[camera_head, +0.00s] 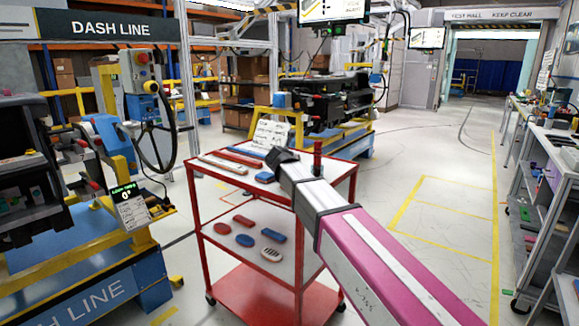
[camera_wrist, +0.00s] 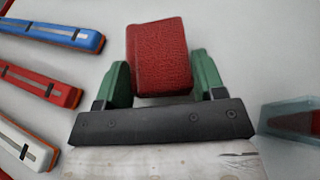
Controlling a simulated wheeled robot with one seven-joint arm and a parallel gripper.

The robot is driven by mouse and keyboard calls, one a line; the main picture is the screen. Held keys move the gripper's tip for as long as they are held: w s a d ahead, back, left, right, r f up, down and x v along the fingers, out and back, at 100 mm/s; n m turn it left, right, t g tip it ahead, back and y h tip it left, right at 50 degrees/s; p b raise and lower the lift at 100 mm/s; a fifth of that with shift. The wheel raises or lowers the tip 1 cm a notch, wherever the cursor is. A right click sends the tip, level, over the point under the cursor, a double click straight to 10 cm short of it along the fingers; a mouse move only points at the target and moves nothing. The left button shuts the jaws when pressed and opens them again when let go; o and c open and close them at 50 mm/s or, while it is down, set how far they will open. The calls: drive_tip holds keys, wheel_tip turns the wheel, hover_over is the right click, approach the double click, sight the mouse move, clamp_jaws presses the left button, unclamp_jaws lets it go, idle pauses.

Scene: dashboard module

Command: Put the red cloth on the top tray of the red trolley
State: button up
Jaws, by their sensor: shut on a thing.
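In the wrist view my gripper (camera_wrist: 158,78) has its green fingers closed on the two sides of the red cloth (camera_wrist: 160,55), a textured, folded, block-like bundle. A pale grey surface lies behind the cloth; I cannot tell whether the cloth touches it. In the head view my arm reaches over the red trolley (camera_head: 203,240), and its dark end is over the top tray (camera_head: 212,181). The fingers and cloth are hidden behind my arm there.
Long white (camera_head: 222,166), red (camera_head: 233,157) and blue bars lie on the tray's left part. A card (camera_head: 270,134) stands at the back. A clear-blue box (camera_wrist: 290,118) shows at right in the wrist view. The lower shelf holds several red and blue pieces (camera_head: 245,240).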

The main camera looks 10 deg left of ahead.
drive_tip(key=shift+f, duration=0.85)
drive_tip(key=o, duration=0.9)
drive_tip(key=shift+r, duration=0.1)
drive_tip(key=v, duration=1.2)
